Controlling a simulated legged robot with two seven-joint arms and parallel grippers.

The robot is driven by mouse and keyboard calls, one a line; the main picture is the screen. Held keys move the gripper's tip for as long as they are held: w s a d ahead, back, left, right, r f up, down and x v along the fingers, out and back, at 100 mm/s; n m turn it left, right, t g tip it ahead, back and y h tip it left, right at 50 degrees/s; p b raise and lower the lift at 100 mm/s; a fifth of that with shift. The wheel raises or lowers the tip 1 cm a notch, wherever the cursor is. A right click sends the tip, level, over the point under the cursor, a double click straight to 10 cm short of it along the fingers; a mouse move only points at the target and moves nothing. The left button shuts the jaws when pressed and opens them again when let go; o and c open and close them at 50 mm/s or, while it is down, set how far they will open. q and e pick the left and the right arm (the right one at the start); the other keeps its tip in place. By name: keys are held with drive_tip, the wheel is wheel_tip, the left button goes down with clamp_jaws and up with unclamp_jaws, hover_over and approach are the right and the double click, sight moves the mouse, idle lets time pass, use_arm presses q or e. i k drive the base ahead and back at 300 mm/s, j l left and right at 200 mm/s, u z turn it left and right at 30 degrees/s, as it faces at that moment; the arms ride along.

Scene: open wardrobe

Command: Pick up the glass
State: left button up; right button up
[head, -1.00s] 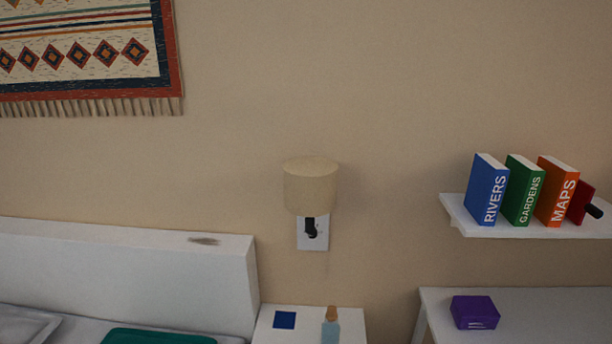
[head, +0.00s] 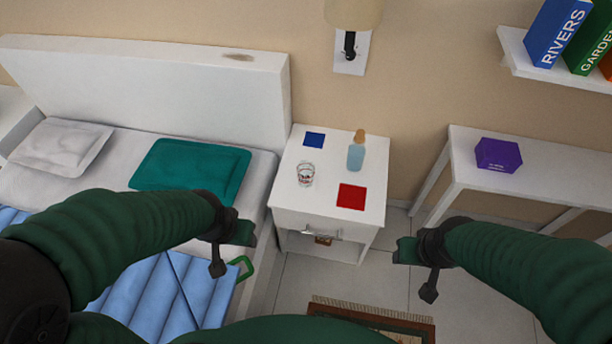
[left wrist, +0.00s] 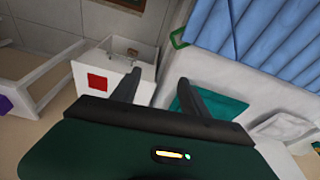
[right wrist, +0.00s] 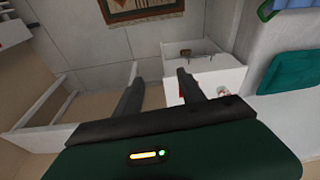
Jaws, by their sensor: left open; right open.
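The glass (head: 306,174) is a small clear tumbler standing upright on the white nightstand (head: 290,200), left of its middle. It also shows small in the right wrist view (right wrist: 222,91), partly hidden by a finger. My left gripper (head: 246,236) is in front of and left of the nightstand, apart from the glass. Its two fingers are spread and empty in the left wrist view (left wrist: 154,88). My right gripper (head: 400,250) is to the right of the nightstand's front, also apart from the glass. Its fingers are spread and empty in the right wrist view (right wrist: 160,88).
The nightstand also holds a blue square (head: 314,139), a red square (head: 351,196) and a pale blue bottle with a brown top (head: 356,155). A bed with a teal pillow (head: 190,168) is left. A white table with a purple box (head: 498,154) is right. Floor shows between.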

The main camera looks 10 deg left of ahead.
sight(305, 170)
drive_tip(key=i+l+u, duration=0.15)
drive_tip(key=l+u, duration=0.15)
drive_tip(key=u, duration=0.15)
drive_tip(key=i+l+u, duration=0.1)
drive_tip(key=l+u, duration=1.5)
drive_tip(key=u, duration=0.15)
drive_tip(key=k+l+u, duration=0.15)
drive_tip(key=l+u, duration=0.25)
drive_tip(key=k+l+u, duration=0.2)
drive_tip(key=u, duration=0.25)
